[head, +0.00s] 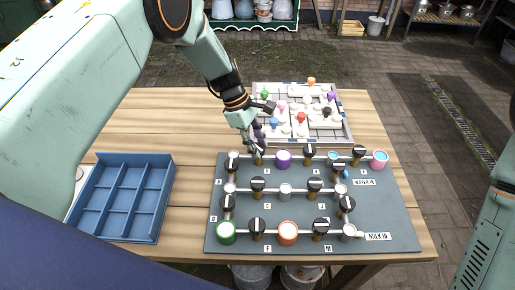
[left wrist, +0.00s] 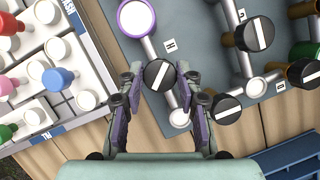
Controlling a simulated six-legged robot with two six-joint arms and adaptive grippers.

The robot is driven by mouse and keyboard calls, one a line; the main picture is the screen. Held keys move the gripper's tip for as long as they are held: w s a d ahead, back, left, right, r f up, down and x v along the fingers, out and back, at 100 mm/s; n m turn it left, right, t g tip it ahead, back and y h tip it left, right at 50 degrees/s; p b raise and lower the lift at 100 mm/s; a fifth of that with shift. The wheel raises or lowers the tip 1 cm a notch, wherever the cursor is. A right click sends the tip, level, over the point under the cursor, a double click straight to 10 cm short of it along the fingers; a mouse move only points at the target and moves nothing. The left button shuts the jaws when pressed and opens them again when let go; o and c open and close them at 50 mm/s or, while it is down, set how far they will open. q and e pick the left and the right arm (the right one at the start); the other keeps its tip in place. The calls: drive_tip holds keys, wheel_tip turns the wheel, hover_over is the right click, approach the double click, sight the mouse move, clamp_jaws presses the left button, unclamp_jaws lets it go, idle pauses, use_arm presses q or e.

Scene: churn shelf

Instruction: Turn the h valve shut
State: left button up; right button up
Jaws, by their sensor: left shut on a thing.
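The h valve is a round black knob with a white stripe, seen between my fingers in the left wrist view (left wrist: 159,75). A small label that looks like H (left wrist: 170,45) is beside it. The stripe lies at a steep slant across the line of the white pipe. My left gripper (left wrist: 160,82) is shut on the knob, one finger on each side. In the head view my left gripper (head: 256,146) reaches down at the top left of the dark valve board (head: 390,215), partly hiding the knob. My right gripper is not in view.
Several similar black knobs stand close by, one in the left wrist view (left wrist: 254,34). A purple-rimmed cap (head: 283,159) is right of the gripper. A tray of coloured pegs (head: 345,135) lies behind, and a blue divided box (head: 124,240) stands left on the wooden table (head: 190,212).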

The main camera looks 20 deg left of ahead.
use_arm(q)
drive_tip(key=m+b, duration=0.1)
drive_tip(key=m, duration=0.1)
drive_tip(key=m+g+b, duration=0.1)
drive_tip(key=m+b, duration=0.1)
drive_tip(key=shift+w+f+m+g+y, duration=0.15)
drive_tip(key=shift+f+m+g+y, duration=0.05)
drive_tip(key=shift+m+g+y, duration=0.1)
drive_tip(key=m+g+y+b, duration=0.1)
drive_tip(key=m+b, duration=0.1)
drive_tip(key=m, duration=0.2)
drive_tip(key=shift+r+b, duration=0.15)
drive_tip(key=shift+b, duration=0.2)
drive_tip(key=shift+m, duration=0.3)
drive_tip(key=o, duration=1.1)
drive_tip(key=shift+o, duration=0.2)
drive_tip(key=v, duration=1.2)
drive_tip(key=shift+w, duration=0.25)
